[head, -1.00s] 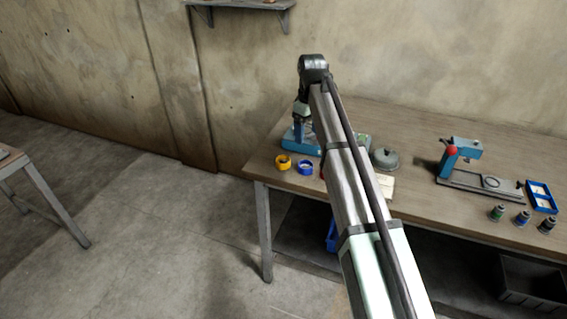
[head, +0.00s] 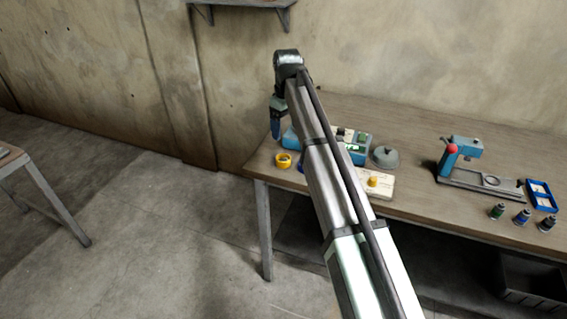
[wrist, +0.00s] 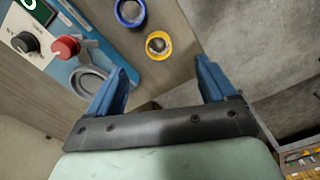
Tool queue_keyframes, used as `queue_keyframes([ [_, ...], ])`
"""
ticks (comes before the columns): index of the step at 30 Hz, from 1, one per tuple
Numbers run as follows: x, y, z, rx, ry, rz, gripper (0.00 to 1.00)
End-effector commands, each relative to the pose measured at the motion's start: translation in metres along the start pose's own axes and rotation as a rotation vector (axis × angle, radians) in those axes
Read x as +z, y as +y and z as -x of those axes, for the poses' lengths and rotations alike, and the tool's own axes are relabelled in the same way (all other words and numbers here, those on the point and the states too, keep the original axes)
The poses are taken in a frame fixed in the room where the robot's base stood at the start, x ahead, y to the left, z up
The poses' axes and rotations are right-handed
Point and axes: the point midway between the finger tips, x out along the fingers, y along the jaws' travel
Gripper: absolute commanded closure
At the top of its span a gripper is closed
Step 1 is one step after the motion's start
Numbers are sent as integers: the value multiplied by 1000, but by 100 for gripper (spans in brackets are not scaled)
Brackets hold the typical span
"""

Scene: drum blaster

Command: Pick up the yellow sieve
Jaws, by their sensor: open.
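The yellow sieve (head: 283,160) is a small round ring on the left end of the workbench. In the wrist view the yellow sieve (wrist: 158,45) lies beyond my fingertips, between their lines, with something greyish inside it. A blue ring-shaped sieve (wrist: 130,12) lies next to it; in the head view my arm mostly hides it. My gripper (wrist: 163,75) has blue fingers spread wide apart with nothing between them. In the head view my gripper (head: 276,130) hangs above the bench's left end, behind and slightly left of the yellow sieve, not touching it.
A blue machine (wrist: 75,55) with a red knob, a black knob and a grey ring stands beside the sieves. A grey lid (head: 385,157), a press (head: 462,165), several small bottles and a blue tray (head: 541,196) are farther right. The bench's left edge is close to the sieve.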

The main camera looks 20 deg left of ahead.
Motion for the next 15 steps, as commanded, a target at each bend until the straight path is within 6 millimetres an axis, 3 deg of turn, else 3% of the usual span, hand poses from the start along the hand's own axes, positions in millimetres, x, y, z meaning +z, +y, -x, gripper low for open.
queue_keyframes([
  [8, -8, -1, 2, 0, 0, -278, 16],
  [15, -13, 1, 3, 0, 0, -675, 16],
])
